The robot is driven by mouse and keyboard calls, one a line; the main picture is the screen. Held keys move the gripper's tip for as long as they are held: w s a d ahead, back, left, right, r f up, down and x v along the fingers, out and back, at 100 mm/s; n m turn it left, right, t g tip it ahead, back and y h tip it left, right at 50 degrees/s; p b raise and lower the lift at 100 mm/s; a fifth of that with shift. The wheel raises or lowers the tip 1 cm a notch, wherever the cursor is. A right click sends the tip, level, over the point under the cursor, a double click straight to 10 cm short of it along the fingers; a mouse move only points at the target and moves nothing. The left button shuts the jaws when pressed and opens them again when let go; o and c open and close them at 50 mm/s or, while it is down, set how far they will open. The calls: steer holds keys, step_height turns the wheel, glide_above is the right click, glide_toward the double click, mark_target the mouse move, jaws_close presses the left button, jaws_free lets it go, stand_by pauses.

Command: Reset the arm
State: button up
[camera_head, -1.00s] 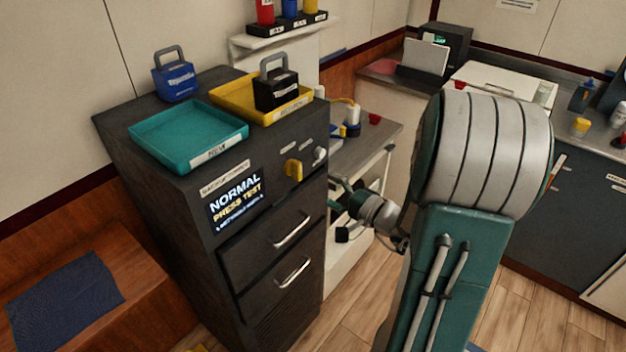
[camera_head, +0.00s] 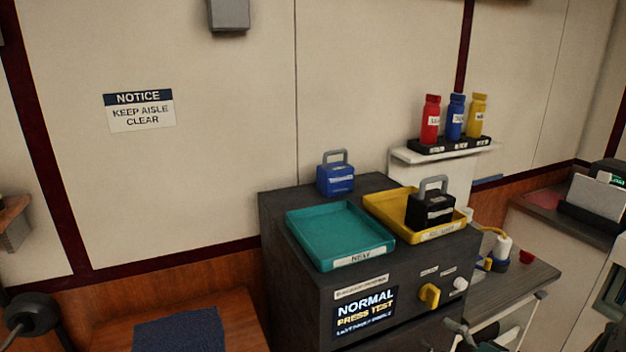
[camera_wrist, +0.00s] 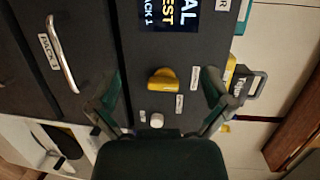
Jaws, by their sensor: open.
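My gripper (camera_wrist: 160,100) is open and empty in the wrist view, its two fingers spread in front of the dark cabinet's face. The yellow knob (camera_wrist: 162,79) shows between the fingers, with the small white knob (camera_wrist: 157,120) just beside it; whether anything touches is not clear, but nothing is clamped. In the head view, the yellow knob (camera_head: 429,295) and white knob (camera_head: 460,284) sit on the cabinet (camera_head: 292,279) front, right of a screen (camera_head: 365,310) reading NORMAL, PRESS TEST. Part of my arm shows at the bottom right of the head view.
On the cabinet top are a teal tray (camera_head: 340,262), a yellow tray (camera_head: 410,236) with a black padlock-shaped block (camera_head: 431,208), and a blue one (camera_head: 336,178) behind. Several bottles stand on a wall shelf (camera_head: 440,154). A drawer handle (camera_wrist: 60,55) juts out in the wrist view.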

steer(key=s+a+n+g+h, duration=0.1)
steer(key=s+a+n+g, duration=0.75)
steer(key=a, duration=0.55)
steer(key=s+d+r+n+h, duration=0.2)
steer(key=s+r+h, duration=0.3)
steer(key=h, duration=0.3)
steer(key=shift+s+r+h, duration=0.3)
steer(key=shift+r, duration=0.3)
steer(key=shift+n+t, duration=0.25)
steer(key=shift+c, duration=0.3)
